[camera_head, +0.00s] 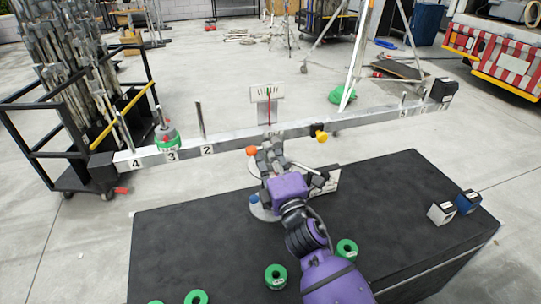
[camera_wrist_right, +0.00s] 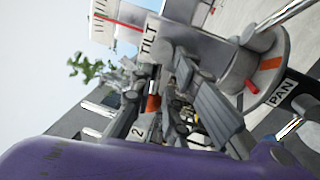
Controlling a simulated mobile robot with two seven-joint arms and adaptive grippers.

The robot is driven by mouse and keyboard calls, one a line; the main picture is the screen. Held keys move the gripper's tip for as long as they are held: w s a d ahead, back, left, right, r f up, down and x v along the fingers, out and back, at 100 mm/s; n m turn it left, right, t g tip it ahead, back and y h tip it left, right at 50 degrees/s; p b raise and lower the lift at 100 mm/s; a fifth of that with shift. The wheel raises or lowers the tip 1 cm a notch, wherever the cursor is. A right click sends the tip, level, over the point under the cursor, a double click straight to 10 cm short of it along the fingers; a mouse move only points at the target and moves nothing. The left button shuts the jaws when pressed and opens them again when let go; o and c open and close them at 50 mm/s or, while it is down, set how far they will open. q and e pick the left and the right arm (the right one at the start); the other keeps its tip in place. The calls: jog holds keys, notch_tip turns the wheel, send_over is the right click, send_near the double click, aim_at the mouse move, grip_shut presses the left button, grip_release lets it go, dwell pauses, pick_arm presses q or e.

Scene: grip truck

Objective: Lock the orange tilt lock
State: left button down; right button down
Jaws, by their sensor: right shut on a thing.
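The orange tilt lock (camera_head: 252,150) shows as a small orange knob on the left side of the central pivot, just under the long grey beam (camera_head: 235,143). My right gripper (camera_head: 266,152) reaches up to the pivot from the front, with its fingertips at the knob. In the wrist view, the orange lock (camera_wrist_right: 152,103) shows between the fingers of my right gripper (camera_wrist_right: 165,95), below the "TILT" label (camera_wrist_right: 149,40). The gripper is shut on it; the fingers hide part of it. My left gripper is not in view.
A yellow knob (camera_head: 321,136) sits right of the pivot. The beam carries a green-and-grey weight (camera_head: 167,138) near mark 3. Green rings (camera_head: 276,276) and two small blocks (camera_head: 441,213) rest on the black table (camera_head: 190,240). A rack of stands (camera_head: 75,90) is at left.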

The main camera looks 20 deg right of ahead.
jog(key=shift+a+r+m, duration=0.2)
jog(key=shift+r+m, duration=0.3)
jog(key=shift+r, duration=0.35)
jog(key=c, duration=1.7)
grip_release()
jog(key=shift+d+r, duration=0.1)
jog(key=shift+c, duration=0.2)
jog(key=shift+f, duration=0.35)
jog(key=shift+s+f, duration=0.1)
jog(key=shift+s, duration=0.05)
jog(key=s+f, duration=0.2)
jog(key=s, duration=0.9)
jog(key=shift+s+d, duration=0.2)
jog(key=shift+s, duration=0.1)
jog(key=shift+f+m, duration=0.1)
jog(key=shift+m, duration=0.2)
